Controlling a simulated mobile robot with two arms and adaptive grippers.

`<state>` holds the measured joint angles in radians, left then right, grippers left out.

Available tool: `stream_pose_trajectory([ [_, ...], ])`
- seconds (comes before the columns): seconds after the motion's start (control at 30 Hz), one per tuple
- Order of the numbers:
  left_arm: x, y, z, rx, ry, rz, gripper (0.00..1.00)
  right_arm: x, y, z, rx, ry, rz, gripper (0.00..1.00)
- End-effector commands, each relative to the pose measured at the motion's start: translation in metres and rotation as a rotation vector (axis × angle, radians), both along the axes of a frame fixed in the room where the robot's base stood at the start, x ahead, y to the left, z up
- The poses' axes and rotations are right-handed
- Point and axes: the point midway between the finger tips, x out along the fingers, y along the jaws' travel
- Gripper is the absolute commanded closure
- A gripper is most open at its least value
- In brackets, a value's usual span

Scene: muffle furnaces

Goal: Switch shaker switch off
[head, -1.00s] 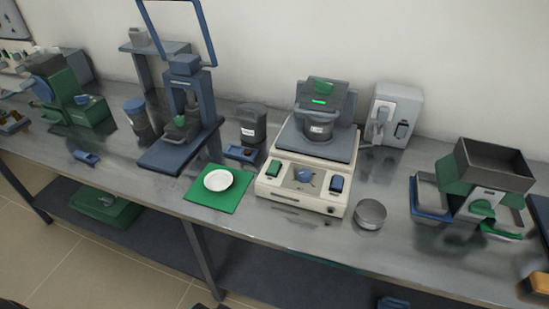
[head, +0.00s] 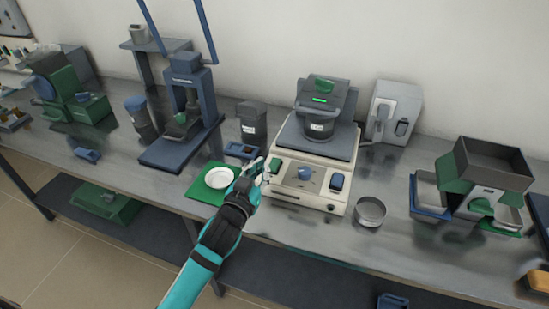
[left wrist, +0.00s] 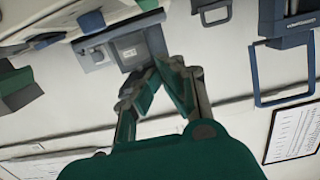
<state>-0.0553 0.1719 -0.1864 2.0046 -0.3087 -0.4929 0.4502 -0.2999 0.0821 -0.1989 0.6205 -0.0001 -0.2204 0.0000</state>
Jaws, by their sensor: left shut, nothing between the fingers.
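The shaker (head: 312,198) is a cream box with a grey platform (head: 316,138) on top. My right gripper is not in view.
A white dish (head: 219,177) on a green mat (head: 196,189) lies left of the shaker, partly under my arm. A blue press (head: 167,152) stands further left. A round metal tin (head: 371,211) is close to the shaker's right side, with a green and grey machine (head: 486,162) beyond.

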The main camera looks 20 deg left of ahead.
Motion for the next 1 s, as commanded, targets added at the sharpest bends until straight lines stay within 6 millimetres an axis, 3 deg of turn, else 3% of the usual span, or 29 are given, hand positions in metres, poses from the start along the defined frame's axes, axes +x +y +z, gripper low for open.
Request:
stream_pose_trajectory([
  [0.17, 0.000, 0.000, -0.001, 0.000, 0.003, 0.000, 1.00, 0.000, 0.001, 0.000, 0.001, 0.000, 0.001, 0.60],
  [0.33, 0.013, 0.000, -0.001, 0.001, 0.003, 0.001, 1.00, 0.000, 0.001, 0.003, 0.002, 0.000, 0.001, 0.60],
  [0.77, 0.100, -0.003, -0.010, 0.001, 0.004, 0.001, 1.00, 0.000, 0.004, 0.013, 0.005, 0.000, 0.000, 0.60],
  [1.0, 0.104, -0.004, -0.045, -0.002, 0.007, 0.001, 1.00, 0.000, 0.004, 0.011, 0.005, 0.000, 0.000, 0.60],
])
